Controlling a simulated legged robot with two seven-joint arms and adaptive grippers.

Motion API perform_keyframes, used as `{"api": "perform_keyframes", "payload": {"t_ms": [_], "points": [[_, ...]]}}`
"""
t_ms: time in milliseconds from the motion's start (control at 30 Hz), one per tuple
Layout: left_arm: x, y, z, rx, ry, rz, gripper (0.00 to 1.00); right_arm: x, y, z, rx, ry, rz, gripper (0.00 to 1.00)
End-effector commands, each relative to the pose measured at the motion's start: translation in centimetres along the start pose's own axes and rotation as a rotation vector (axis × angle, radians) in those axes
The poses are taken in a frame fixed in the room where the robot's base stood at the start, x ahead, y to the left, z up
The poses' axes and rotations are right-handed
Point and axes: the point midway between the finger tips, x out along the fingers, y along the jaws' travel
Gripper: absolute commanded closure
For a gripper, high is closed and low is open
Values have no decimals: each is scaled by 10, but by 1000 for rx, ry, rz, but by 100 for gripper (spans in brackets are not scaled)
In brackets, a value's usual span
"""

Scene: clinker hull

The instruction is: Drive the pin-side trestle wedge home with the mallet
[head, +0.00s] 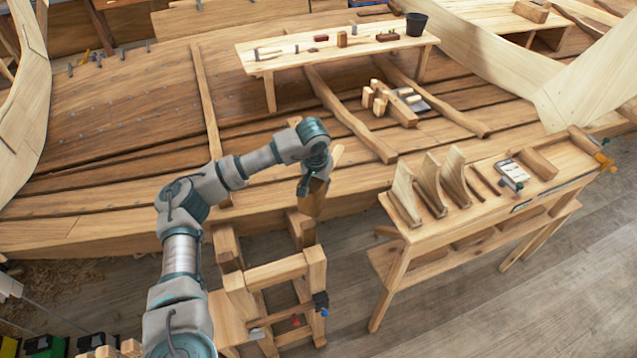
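My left gripper (306,186) points down above the right side of a wooden trestle. Brown wood that looks like the mallet (313,200) shows at its fingertips, with another wooden part (337,155) rising behind the wrist. The gripper appears closed around this wood, but the fingers are small and partly hidden. The trestle (277,272) stands in front of the hull, its upper posts close below the held wood. Contact between them cannot be told. I cannot clearly pick out the pin-side wedge; a small pale piece (257,333) sits low on the trestle. My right gripper is not in view.
A clamp (320,301) sits on the trestle's right leg. The planked hull (130,120) lies behind, with a tool bench (262,66). Floor (450,320) is clear at lower right.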

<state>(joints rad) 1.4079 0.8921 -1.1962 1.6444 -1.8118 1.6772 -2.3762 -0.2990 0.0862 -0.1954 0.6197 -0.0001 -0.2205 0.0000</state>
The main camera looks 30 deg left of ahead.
Motion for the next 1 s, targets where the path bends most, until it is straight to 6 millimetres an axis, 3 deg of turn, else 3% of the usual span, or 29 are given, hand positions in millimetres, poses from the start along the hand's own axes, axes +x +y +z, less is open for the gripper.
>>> {"api": "perform_keyframes", "payload": {"t_ms": [267, 600, 1000], "points": [[2, -10, -1, -4, -1, 4, 100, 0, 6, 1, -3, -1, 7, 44], [-1, -12, 0, -2, 0, -2, 100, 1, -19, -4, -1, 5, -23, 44], [1, -16, 0, -3, 0, 1, 100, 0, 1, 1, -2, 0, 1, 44]]}}
